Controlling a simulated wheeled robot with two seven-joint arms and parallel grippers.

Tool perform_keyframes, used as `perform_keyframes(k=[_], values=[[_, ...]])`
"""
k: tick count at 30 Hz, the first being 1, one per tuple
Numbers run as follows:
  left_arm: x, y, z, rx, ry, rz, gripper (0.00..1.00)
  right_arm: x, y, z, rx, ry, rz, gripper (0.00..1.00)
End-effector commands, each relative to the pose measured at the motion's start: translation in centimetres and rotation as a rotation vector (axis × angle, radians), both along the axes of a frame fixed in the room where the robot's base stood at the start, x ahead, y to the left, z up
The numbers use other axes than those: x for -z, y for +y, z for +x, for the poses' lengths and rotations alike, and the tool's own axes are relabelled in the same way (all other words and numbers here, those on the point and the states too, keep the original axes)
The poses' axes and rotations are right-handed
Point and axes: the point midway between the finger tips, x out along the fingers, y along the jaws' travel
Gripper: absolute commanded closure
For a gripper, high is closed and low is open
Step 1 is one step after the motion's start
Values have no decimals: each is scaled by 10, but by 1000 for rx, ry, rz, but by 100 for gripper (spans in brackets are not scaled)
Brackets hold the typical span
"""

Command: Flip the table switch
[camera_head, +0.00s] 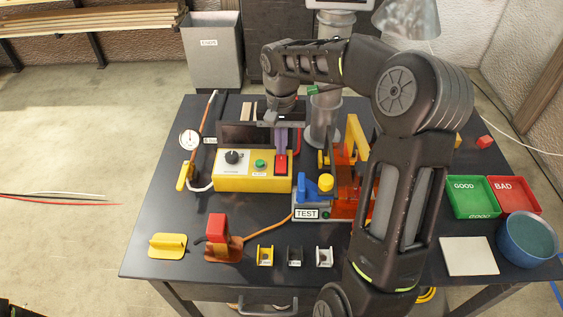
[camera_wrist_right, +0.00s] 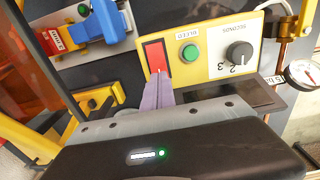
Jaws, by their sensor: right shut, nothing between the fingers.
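The table switch is a red rocker (camera_head: 280,167) at the right end of a yellow control box (camera_head: 243,184) near the back of the dark table. The rocker also shows in the right wrist view (camera_wrist_right: 156,53), upper middle, beside a green button. My right gripper (camera_head: 281,151) reaches in over the back of the box, its purple fingers shut and empty. In the right wrist view, the fingertips (camera_wrist_right: 160,78) lie right at the rocker's near edge and hide that edge. I cannot tell whether they touch it. My left gripper is not in view.
The box also carries a green button (camera_head: 260,164) and a black knob (camera_head: 233,157). A blue-handled test fixture (camera_head: 318,187) stands to its right. A gauge (camera_head: 189,139) is at left. Green (camera_head: 471,197) and red (camera_head: 518,196) trays lie at right.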

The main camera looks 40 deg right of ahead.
Motion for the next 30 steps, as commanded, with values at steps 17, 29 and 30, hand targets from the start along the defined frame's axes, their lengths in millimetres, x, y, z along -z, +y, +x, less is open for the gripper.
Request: perform_keyframes(k=[17, 29, 30], values=[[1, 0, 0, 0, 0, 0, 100, 1, 0, 0, 0, 0, 0, 100], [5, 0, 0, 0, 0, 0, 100, 7, 0, 0, 0, 0, 0, 100], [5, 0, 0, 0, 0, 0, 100, 7, 0, 0, 0, 0, 0, 100]])
